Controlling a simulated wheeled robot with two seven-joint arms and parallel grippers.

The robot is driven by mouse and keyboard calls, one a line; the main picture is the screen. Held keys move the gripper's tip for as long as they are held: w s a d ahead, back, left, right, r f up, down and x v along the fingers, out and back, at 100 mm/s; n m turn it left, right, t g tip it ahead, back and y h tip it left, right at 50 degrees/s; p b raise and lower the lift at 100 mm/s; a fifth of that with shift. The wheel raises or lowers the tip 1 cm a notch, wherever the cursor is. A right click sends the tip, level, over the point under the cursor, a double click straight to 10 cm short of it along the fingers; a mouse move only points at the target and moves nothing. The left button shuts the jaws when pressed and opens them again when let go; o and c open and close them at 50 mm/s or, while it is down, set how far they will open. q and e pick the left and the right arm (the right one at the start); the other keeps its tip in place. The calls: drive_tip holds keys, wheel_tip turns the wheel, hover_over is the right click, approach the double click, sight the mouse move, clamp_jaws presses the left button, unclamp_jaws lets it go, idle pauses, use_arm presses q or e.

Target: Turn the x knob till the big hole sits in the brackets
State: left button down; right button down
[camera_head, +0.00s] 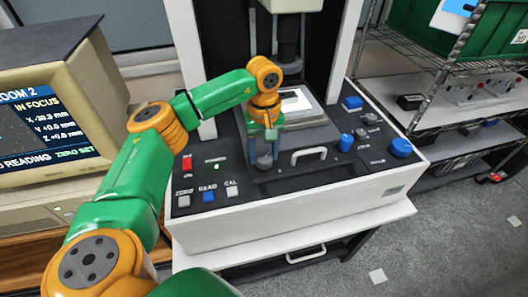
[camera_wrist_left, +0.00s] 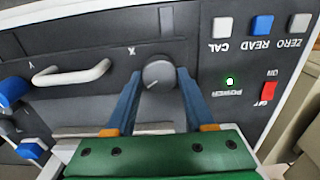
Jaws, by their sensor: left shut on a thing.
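The x knob (camera_wrist_left: 158,75) is a round grey knob with a pale pointer line, beside the "X" label in the left wrist view. My left gripper (camera_wrist_left: 160,73) is shut on it, one blue finger on each side. In the head view the gripper (camera_head: 265,150) reaches down to the front panel and mostly hides the knob. The monitor (camera_head: 45,125) at the left reads "IN FOCUS", X about -38.3 mm, Y and Z +0.0 mm. Its picture area is cut off by the frame edge, and I cannot make out the big hole or brackets. My right gripper is out of view.
ZERO, READ and CAL buttons (camera_head: 208,196) and a red power switch (camera_head: 187,165) lie left of the knob. A white handle (camera_head: 309,155) stands close on its right. Blue knobs (camera_head: 400,147) sit farther right. A wire shelf with a green crate (camera_head: 450,30) stands beyond.

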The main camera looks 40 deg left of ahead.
sight(264, 156)
use_arm(q)
drive_tip(key=shift+c, duration=1.3)
unclamp_jaws()
drive_tip(key=shift+r, duration=0.1)
wheel_tip(264, 156, up, 6)
drive_tip(key=shift+r+b, duration=0.1)
drive_tip(key=shift+b, duration=0.5)
drive_tip(key=shift+r, duration=0.45)
drive_tip(key=shift+f, duration=0.1)
